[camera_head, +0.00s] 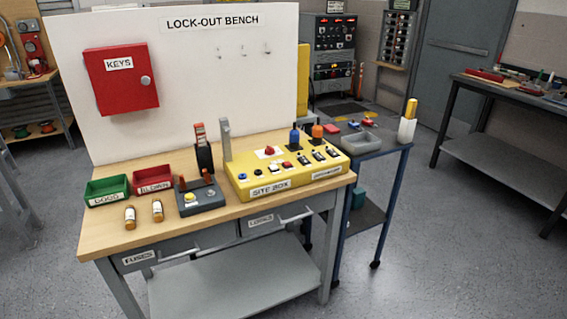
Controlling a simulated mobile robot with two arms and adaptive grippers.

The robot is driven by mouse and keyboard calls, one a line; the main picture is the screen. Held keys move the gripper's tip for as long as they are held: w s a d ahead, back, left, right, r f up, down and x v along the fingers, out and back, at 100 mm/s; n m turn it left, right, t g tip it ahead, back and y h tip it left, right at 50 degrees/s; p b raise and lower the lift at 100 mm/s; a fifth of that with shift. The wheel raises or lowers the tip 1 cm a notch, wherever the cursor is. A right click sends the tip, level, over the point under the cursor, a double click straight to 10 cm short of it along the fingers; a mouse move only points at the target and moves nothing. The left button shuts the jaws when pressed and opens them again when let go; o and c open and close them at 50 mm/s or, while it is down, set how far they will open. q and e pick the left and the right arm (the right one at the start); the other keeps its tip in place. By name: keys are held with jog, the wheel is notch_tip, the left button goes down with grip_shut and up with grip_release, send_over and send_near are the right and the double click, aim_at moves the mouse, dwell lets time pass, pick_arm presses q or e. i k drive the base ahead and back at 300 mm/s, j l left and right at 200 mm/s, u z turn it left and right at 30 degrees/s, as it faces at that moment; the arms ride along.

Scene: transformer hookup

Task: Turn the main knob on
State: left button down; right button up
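A yellow box labelled SITE BOX (232,181) sits at the right of the wooden bench top. A red knob (269,151) on a pale plate stands at the back of its top face. Several small switches and buttons share that face, with a blue piece (294,138) and an orange piece (317,132) at the back. A grey box (205,205) with a yellow button stands to its left. No label marks a main knob legibly, and the red knob's setting is too small to read. Neither of my grippers is in view.
The lock-out bench (95,239) also holds a green bin (107,201), a red bin (153,188) and two small cylinders at the front. A red key cabinet (121,80) hangs on the white backboard. A blue-framed cart (385,147) stands right of the bench. The floor ahead-right is clear.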

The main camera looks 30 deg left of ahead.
aim_at(269, 151)
jog(key=u, duration=0.5)
jog(key=i+l+u, duration=0.15)
jog(key=u, duration=0.25)
jog(key=i+l+u, duration=0.15)
jog(key=u, duration=0.25)
jog(key=l+u, duration=0.4)
jog(key=i+l+u, duration=0.15)
jog(key=u, duration=0.25)
jog(key=l, duration=0.1)
